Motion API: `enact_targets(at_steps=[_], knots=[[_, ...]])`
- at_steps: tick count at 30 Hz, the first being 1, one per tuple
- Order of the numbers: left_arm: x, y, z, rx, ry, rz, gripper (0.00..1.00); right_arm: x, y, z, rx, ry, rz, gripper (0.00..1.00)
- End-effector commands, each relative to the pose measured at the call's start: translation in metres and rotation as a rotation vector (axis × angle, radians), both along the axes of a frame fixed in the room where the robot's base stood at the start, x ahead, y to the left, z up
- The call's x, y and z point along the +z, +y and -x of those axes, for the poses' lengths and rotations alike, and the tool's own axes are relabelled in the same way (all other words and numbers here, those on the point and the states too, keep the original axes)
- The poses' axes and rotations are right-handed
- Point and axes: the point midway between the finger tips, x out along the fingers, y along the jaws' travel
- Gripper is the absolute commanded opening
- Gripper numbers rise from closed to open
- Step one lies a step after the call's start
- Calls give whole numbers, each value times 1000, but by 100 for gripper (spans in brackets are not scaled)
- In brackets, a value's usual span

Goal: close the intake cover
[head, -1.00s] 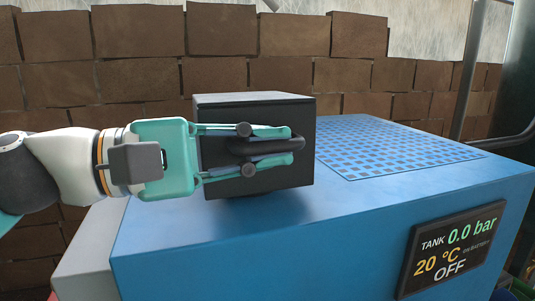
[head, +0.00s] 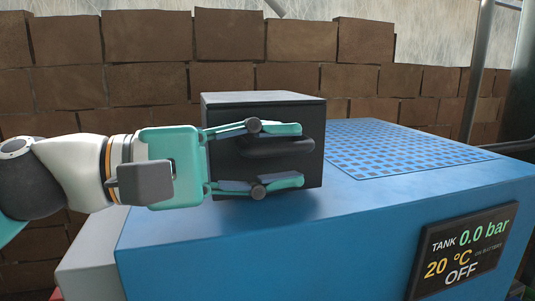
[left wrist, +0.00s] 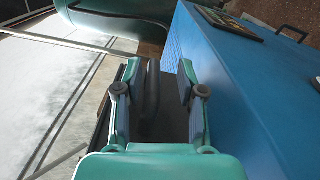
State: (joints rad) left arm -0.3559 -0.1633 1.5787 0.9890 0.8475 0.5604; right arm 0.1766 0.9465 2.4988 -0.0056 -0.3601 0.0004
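A black box-shaped cover (head: 235,165) with a dark bar handle (head: 280,146) on its near face stands on the blue tank unit (head: 250,240). The grid of dark openings (head: 410,150), which looks like the intake, lies uncovered in the unit's top, to the right of the cover. My left gripper (head: 300,154) is open, with one finger above the handle and one below, apart from it. The left wrist view shows the handle (left wrist: 152,88) between the spread fingers. My right gripper is in neither view.
A display panel (head: 464,250) on the unit's front reads TANK 0.0 bar, 20 °C, OFF. Grey metal pipes (head: 478,75) rise at the right. The unit's top before the grid is clear.

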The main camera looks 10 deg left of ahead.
Motion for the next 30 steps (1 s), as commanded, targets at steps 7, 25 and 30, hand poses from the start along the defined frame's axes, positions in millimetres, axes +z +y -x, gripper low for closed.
enact_targets(at_steps=[7,25,30], knots=[[1,1,0,3,-1,2,39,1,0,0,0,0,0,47],[-1,80,40,11,1,1,39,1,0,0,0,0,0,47],[-1,99,50,8,1,1,39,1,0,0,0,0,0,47]])
